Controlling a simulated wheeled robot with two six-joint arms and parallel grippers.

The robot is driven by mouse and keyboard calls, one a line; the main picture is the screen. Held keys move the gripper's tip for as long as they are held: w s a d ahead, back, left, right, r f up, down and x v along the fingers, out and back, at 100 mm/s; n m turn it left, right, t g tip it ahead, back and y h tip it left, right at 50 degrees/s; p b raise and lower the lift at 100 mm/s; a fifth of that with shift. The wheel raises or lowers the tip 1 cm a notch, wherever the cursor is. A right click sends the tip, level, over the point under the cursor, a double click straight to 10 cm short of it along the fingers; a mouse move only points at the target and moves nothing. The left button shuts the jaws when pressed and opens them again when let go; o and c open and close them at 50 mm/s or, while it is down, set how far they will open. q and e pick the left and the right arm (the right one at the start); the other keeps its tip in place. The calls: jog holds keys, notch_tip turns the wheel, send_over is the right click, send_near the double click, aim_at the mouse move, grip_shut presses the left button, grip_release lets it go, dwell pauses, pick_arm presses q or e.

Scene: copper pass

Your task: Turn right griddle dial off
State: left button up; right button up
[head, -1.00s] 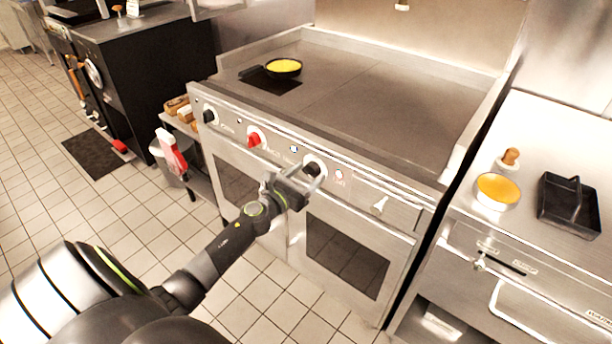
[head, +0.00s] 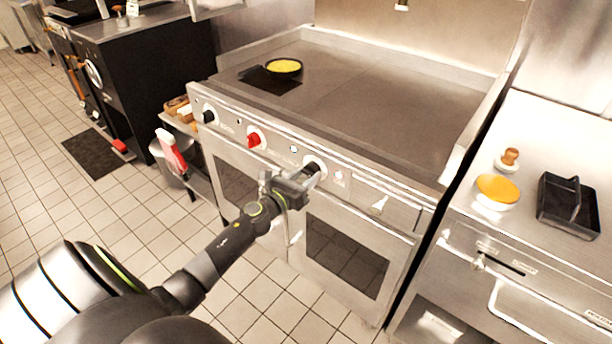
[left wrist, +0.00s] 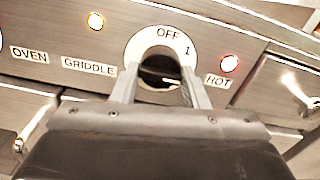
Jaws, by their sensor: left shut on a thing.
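The right griddle dial is a black knob on a white round plate (head: 318,160) on the front panel of the griddle range. In the left wrist view the plate (left wrist: 136,44) reads OFF at the top and 1 to its right. My left gripper (head: 312,172) reaches it from below left. Its two fingers (left wrist: 158,76) lie on either side of the dark knob (left wrist: 158,62) and are shut on it. The fingers and gripper body hide part of the knob, so its exact pointing direction is unclear. My right gripper is not in view.
A red light (left wrist: 229,62) glows above the HOT label, and an orange light (left wrist: 95,20) is above GRIDDLE. A red dial (head: 255,138) and a black dial (head: 209,115) are farther left. A pan with yellow food (head: 284,66) sits on the griddle. Oven doors are below.

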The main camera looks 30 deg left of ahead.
pick_arm(q)
jog(key=n, duration=0.4)
jog(key=shift+n+p, duration=0.3)
jog(key=n+p, duration=0.1)
jog(key=n, duration=0.3)
jog(key=shift+n, duration=0.3)
jog(key=n+p, duration=0.1)
jog(key=n, duration=0.3)
jog(key=shift+r+n, duration=0.1)
jog(key=shift+n, duration=0.2)
jog(key=shift+n+p, duration=0.8)
jog(key=shift+n, duration=1.4)
jog(key=o, duration=1)
jog(key=shift+c, duration=0.2)
